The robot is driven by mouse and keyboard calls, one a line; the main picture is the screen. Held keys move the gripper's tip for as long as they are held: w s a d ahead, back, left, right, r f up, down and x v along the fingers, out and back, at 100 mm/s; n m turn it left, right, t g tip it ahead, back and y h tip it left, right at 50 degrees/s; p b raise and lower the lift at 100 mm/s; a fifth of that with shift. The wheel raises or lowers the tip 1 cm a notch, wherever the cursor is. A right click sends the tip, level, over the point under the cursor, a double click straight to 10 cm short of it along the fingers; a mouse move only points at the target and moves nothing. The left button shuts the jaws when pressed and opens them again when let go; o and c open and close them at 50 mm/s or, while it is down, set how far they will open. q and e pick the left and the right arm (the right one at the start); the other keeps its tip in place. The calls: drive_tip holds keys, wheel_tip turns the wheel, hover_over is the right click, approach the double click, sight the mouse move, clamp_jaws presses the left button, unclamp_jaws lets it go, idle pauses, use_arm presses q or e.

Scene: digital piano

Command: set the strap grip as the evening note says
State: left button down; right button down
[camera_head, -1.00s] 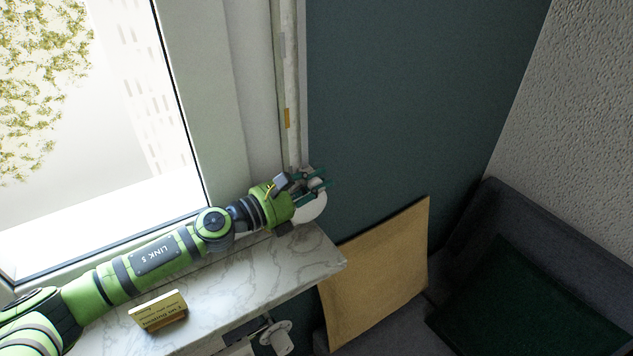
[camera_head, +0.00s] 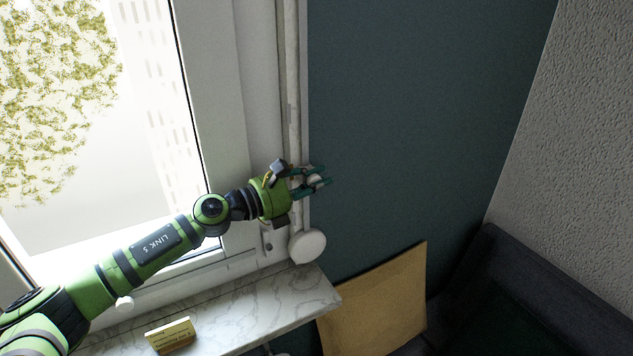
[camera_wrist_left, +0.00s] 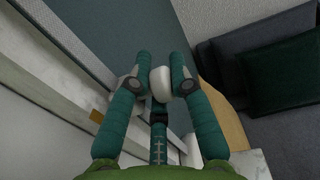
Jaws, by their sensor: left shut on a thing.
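The strap grip is a small whitish piece (camera_head: 314,181) beside the pale strap channel (camera_head: 292,95) at the window's right edge. My left gripper (camera_head: 320,176) is shut on it, with a green finger on either side. In the left wrist view the grip (camera_wrist_left: 160,82) sits between the fingertips (camera_wrist_left: 160,75). My right gripper is not in view.
A white round housing (camera_head: 307,245) is below my left gripper. The marble sill (camera_head: 270,310) runs below the window. A tan board (camera_head: 385,300) leans by the dark sofa (camera_head: 530,290). The dark teal wall right of the gripper is clear.

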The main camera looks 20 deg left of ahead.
use_arm(q)
drive_tip(key=shift+f, duration=0.1)
drive_tip(key=c, duration=1.2)
unclamp_jaws()
drive_tip(key=shift+d, duration=0.1)
drive_tip(key=shift+o, duration=0.2)
drive_tip(key=shift+s, duration=0.1)
drive_tip(key=shift+s+a+f, duration=0.1)
drive_tip(key=shift+s+a, duration=0.05)
drive_tip(key=shift+a, duration=0.05)
drive_tip(key=v, duration=1.1)
drive_tip(key=shift+s, duration=0.25)
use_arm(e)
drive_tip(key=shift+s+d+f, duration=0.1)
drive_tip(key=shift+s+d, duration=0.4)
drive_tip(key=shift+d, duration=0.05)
use_arm(q)
drive_tip(key=shift+a, duration=0.1)
